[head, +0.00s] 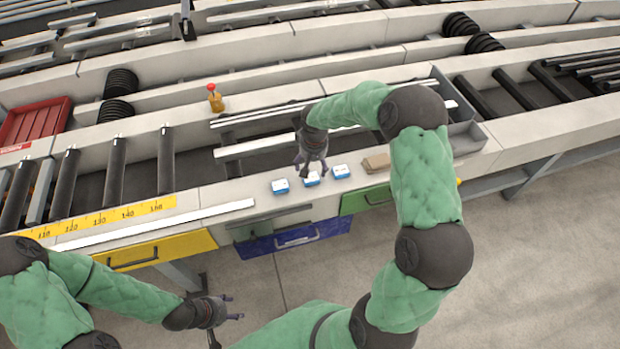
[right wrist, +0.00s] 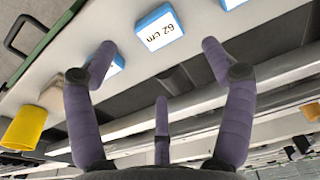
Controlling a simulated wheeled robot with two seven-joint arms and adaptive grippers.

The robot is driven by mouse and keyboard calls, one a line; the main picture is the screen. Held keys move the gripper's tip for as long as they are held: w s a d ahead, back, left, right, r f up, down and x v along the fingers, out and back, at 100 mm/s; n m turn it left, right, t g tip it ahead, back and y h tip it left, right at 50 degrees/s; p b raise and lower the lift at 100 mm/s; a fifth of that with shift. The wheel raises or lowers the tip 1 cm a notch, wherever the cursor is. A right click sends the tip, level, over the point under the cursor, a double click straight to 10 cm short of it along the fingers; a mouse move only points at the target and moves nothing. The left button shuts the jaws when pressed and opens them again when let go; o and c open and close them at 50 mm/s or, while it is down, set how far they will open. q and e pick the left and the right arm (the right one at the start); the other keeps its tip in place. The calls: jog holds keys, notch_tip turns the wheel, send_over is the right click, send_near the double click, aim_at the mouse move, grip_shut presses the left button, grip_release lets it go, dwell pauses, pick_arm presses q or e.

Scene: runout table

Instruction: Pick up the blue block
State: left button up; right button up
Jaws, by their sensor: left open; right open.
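Three small blue blocks with white label tops lie in a row on the pale table edge: a left one (head: 280,187), a middle one (head: 312,180) and a right one (head: 341,172). My right gripper (head: 311,170) is open, pointing down at the middle block and partly covering it. In the right wrist view, a blue block labelled "62 cm" (right wrist: 160,28) lies ahead between the spread fingers of my right gripper (right wrist: 158,48), not gripped. Another is partly hidden behind the left finger. My left gripper (head: 230,307) is open and empty, low in front of the table.
A brown block (head: 376,163) lies right of the row. Blue (head: 290,240), green (head: 366,198) and yellow (head: 145,252) drawers sit below the edge. A grey tray (head: 468,138) stands at right, a red crate (head: 36,122) at left. Rollers and rails lie behind.

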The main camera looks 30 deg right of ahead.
aim_at(311, 177)
jog(key=f, duration=0.3)
jog(key=shift+w, duration=0.2)
notch_tip(311, 177, down, 5)
jog(key=shift+w+f+b, duration=0.1)
jog(key=shift+w+b, duration=0.05)
jog(key=shift+b, duration=0.7)
jog(key=c, duration=1.3)
